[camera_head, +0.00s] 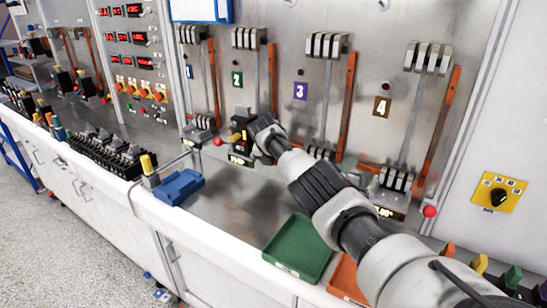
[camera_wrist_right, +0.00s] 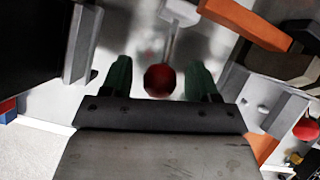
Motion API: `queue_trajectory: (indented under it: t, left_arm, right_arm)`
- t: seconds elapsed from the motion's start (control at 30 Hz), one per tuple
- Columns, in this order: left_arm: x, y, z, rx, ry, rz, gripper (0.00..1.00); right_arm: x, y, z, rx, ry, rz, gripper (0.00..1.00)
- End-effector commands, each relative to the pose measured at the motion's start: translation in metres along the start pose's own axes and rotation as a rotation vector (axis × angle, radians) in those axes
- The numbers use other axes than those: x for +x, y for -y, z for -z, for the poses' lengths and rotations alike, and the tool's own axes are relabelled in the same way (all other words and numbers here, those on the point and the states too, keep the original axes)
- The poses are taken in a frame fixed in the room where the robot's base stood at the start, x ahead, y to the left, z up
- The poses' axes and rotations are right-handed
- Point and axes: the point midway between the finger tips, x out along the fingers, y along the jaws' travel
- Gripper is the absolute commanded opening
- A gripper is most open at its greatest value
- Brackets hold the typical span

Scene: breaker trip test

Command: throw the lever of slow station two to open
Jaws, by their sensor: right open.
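Station two is marked by a green "2" plate (camera_head: 237,80) on the grey metal panel, with an orange bar (camera_head: 271,75) to its right. My right arm reaches across to its lower part, and my right gripper (camera_head: 262,134) hides the lever's knob in the head view. In the right wrist view, a red ball knob (camera_wrist_right: 158,80) on a pale shaft sits between the green fingertips of the open gripper (camera_wrist_right: 160,80). I see gaps on both sides of the knob. My left gripper is out of view.
Station one's red knob (camera_head: 218,142) is close on the left. The purple "3" (camera_head: 300,91) and brown "4" (camera_head: 382,107) stations stand to the right. A blue tray (camera_head: 179,186) and a green tray (camera_head: 298,249) lie on the bench below.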

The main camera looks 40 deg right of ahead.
Motion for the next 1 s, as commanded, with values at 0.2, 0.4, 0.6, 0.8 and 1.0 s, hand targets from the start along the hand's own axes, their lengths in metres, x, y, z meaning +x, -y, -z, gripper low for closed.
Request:
queue_trajectory:
  t: [0.2,0.4,0.6,0.8,1.0]
  left_arm:
    - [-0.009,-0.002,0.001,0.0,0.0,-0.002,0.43]
    - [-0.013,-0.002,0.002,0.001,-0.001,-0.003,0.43]
    - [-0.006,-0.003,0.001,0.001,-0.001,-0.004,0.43]
    - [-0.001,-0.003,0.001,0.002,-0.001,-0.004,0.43]
    - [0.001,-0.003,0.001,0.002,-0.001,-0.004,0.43]
  right_arm:
    - [-0.013,-0.001,-0.002,0.0,0.001,-0.002,0.6]
    - [-0.035,0.0,-0.001,-0.001,0.004,-0.002,0.6]
    - [-0.069,-0.001,0.0,0.0,0.004,-0.005,0.6]
    - [-0.096,0.0,0.0,0.0,0.002,-0.002,0.6]
    - [-0.107,0.0,0.0,0.0,0.0,0.0,0.6]
